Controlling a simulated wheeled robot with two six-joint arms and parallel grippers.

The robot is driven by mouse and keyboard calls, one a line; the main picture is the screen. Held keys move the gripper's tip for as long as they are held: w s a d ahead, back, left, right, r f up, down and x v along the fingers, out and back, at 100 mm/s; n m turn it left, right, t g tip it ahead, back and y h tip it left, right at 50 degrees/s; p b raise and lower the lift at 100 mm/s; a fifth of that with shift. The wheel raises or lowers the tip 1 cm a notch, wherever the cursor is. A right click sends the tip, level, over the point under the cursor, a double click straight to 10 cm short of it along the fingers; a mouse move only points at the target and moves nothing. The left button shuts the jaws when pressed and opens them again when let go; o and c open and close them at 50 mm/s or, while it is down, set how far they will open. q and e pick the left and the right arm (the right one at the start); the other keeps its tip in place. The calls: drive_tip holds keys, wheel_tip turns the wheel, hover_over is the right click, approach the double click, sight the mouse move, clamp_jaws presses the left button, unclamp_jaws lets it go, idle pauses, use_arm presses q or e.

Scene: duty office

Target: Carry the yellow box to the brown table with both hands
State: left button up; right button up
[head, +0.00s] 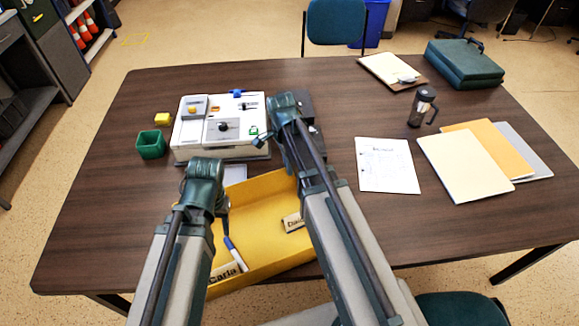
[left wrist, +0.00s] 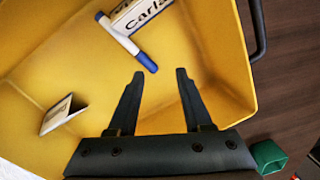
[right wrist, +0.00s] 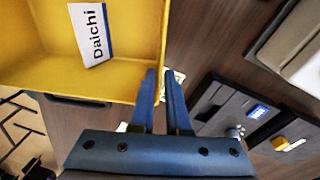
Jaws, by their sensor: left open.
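The yellow box (head: 262,195) is at the near edge of the brown table (head: 105,210), its near end reaching over the edge. I cannot tell whether it rests on the tabletop. Inside are a "Carla" name plate (left wrist: 140,12), a blue-and-white marker (left wrist: 126,42) and a "Daichi" name plate (right wrist: 92,35). A dark handle (left wrist: 257,30) is on its outer wall. My left gripper (left wrist: 158,75) is open and empty above the box's interior. My right gripper (right wrist: 161,72) is shut on the box's wall, one finger either side. The head view hides both sets of fingertips behind my arms.
A white panel device (head: 222,125), a green cup (head: 151,144) and a yellow block (head: 162,119) stand beyond the box. Papers (head: 387,166), folders (head: 465,165), a dark flask (head: 422,107) and a green case (head: 463,62) occupy the right. The table's left part is clear.

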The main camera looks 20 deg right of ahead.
drive_tip(key=o, duration=0.3)
drive_tip(key=shift+o, duration=0.2)
drive_tip(key=shift+r, duration=0.1)
wheel_tip(320, 180, up, 12)
drive_tip(key=p, duration=1.2)
drive_tip(key=s+a+n, duration=1.2)
drive_tip(key=s+n, duration=0.3)
drive_tip(key=n, duration=0.5)
drive_tip(key=shift+a+n+t+h, duration=0.15)
drive_tip(key=shift+n+t+h, duration=0.15)
drive_tip(key=shift+n+t, duration=0.1)
